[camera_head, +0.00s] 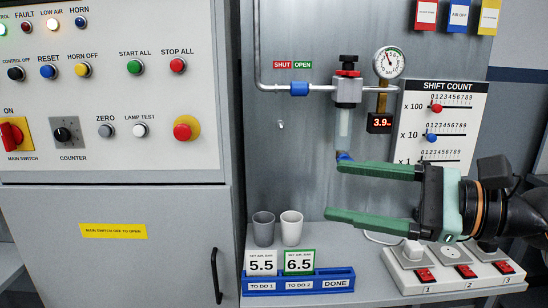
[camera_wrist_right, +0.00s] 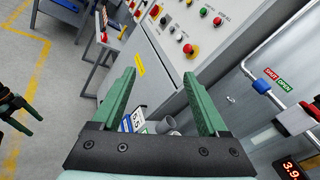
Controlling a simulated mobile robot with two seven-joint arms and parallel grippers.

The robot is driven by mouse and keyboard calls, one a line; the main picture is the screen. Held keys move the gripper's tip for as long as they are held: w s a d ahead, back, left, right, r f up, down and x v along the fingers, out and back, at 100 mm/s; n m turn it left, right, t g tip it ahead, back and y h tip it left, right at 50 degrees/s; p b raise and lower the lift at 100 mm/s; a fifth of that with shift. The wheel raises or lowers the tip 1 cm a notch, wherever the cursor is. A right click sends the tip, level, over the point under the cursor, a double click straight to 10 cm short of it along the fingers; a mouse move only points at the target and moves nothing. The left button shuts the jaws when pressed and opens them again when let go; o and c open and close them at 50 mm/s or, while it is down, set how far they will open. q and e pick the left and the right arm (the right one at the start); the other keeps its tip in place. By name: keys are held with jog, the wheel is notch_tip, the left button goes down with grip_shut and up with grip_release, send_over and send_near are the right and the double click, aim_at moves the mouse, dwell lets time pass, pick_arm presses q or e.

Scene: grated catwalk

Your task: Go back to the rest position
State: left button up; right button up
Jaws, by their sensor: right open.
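My right gripper (camera_head: 334,191) reaches in from the right in the head view. Its two green fingers are spread apart with nothing between them. They are in front of the grey back panel, below the air regulator (camera_head: 348,90) and above the blue card tray (camera_head: 345,284). The right wrist view also shows its open fingers (camera_wrist_right: 159,73). My left gripper is outside the head view. Part of a dark and green gripper, apparently my left one (camera_wrist_right: 14,112), shows at the left edge of the right wrist view, cut off, so its jaws cannot be judged.
Cards 5.5 (camera_head: 261,264) and 6.5 (camera_head: 299,262) stand in the tray, before a grey cup (camera_head: 264,228) and a white cup (camera_head: 291,228). A socket strip with red switches (camera_head: 440,278) sits below my right gripper. A control cabinet (camera_head: 120,200) stands left.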

jog(key=w+d+f+n+t+h, duration=0.2)
jog(key=f+n+t+h, duration=0.3)
jog(key=f+n, duration=0.95)
jog(key=w+d+f+n+t+h, duration=0.3)
jog(key=f+n+t, duration=0.3)
jog(key=f+n, duration=0.9)
jog(key=s+a+f+m+g+h, duration=0.15)
jog(key=s+f+m+g, duration=0.35)
jog(key=s+f, duration=0.6)
jog(key=s+f+m+g+h, duration=0.3)
jog(key=s+f+m+g, duration=0.25)
jog(key=s+f, duration=0.6)
pick_arm(q)
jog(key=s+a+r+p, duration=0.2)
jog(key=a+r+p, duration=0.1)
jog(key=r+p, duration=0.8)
jog(key=p, duration=0.4)
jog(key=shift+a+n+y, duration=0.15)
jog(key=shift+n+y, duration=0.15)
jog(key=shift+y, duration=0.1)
pick_arm(e)
jog(key=w+d+r+t, duration=0.1)
jog(key=w+d+r, duration=0.1)
jog(key=r, duration=0.8)
jog(key=shift+w+d+h, duration=0.25)
jog(key=shift+d+h, duration=0.1)
jog(key=shift+d, duration=0.25)
